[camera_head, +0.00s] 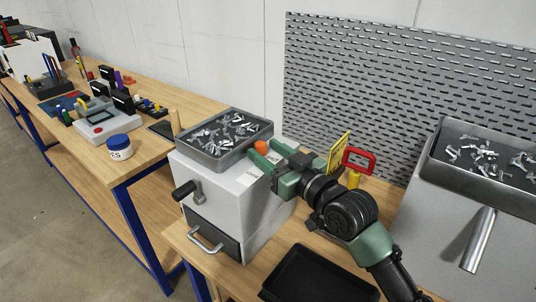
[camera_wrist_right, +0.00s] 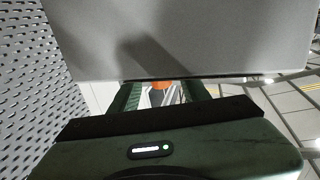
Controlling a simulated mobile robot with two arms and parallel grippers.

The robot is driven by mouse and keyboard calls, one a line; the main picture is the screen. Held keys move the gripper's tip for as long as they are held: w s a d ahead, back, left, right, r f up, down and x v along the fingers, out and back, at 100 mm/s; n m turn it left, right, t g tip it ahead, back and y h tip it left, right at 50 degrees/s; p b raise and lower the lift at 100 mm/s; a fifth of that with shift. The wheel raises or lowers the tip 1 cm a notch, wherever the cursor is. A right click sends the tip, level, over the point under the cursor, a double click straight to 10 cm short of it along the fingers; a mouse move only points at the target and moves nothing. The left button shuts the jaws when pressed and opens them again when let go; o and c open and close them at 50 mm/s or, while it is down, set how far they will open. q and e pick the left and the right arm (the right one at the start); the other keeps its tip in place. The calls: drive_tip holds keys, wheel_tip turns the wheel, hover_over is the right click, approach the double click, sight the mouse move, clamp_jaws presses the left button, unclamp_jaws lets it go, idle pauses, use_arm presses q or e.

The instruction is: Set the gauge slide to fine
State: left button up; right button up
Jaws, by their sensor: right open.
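An orange knob (camera_head: 261,147), which may be the gauge slide, shows on the grey box (camera_head: 205,225) near its right side, beside my gripper's fingers. My right gripper (camera_head: 258,155) is open, its two green fingers pointing left at the top right of the box. In the right wrist view the orange part (camera_wrist_right: 161,85) shows between the fingertips (camera_wrist_right: 160,92). I cannot tell whether the fingers touch it. Any scale or fine mark is not readable. A small white label (camera_head: 250,175) sits just below the fingers. My left gripper is not in view.
A metal tray of parts (camera_head: 204,155) sits on the box, close left of my right gripper. A yellow sign (camera_head: 338,152) and red handle (camera_head: 360,158) stand behind my right arm. A black tray (camera_head: 318,278) lies in front. A perforated panel (camera_head: 400,90) rises behind.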

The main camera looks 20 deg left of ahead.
drive_tip(key=shift+s+r, duration=0.1)
clamp_jaws()
idle(1.3)
